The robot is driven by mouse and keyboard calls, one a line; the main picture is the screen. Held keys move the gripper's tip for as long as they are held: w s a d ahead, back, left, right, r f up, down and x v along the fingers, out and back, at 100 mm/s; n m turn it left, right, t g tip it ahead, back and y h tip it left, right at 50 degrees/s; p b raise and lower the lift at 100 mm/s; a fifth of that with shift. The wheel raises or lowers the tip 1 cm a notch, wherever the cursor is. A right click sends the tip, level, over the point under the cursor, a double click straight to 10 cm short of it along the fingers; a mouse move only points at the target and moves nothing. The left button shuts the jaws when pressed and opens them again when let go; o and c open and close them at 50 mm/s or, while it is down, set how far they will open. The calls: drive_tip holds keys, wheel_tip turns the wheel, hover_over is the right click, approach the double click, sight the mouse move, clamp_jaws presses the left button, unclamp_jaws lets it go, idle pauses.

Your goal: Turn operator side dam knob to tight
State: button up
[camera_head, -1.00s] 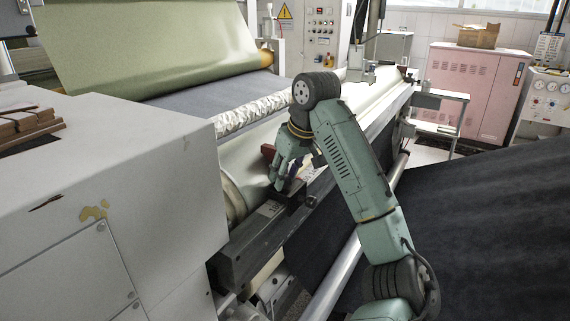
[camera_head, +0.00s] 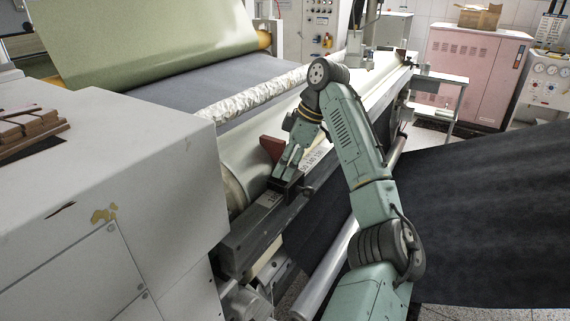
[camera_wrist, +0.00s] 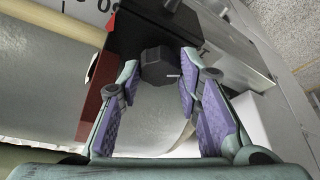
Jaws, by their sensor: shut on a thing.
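The dam knob (camera_wrist: 156,62) is a dark, many-sided knob in the wrist view, on the dark bracket beside the red side dam plate (camera_wrist: 108,70). My gripper (camera_wrist: 160,82) has its purple-padded fingertips on either side of the knob, shut on it. In the head view, my gripper (camera_head: 284,176) reaches down to the near end of the roller trough, just right of the red plate (camera_head: 271,148). The knob is hidden there by my fingers. No tight or loose marking is readable.
A large light grey machine housing (camera_head: 120,185) stands to the left. A dark rail (camera_head: 250,232) with a printed scale runs under the gripper. A steel roller (camera_head: 240,160) lies behind. Dark sheet material (camera_head: 470,220) spreads on the right.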

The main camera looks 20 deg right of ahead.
drive_tip(key=shift+n+g, duration=0.3)
drive_tip(key=shift+n, duration=0.3)
drive_tip(key=o, duration=1.1)
drive_tip(key=shift+o, duration=0.2)
drive_tip(key=shift+r, duration=0.1)
drive_tip(key=v, duration=0.7)
drive_tip(key=shift+d+r, duration=0.25)
drive_tip(key=shift+r, duration=0.1)
drive_tip(key=shift+c, duration=0.6)
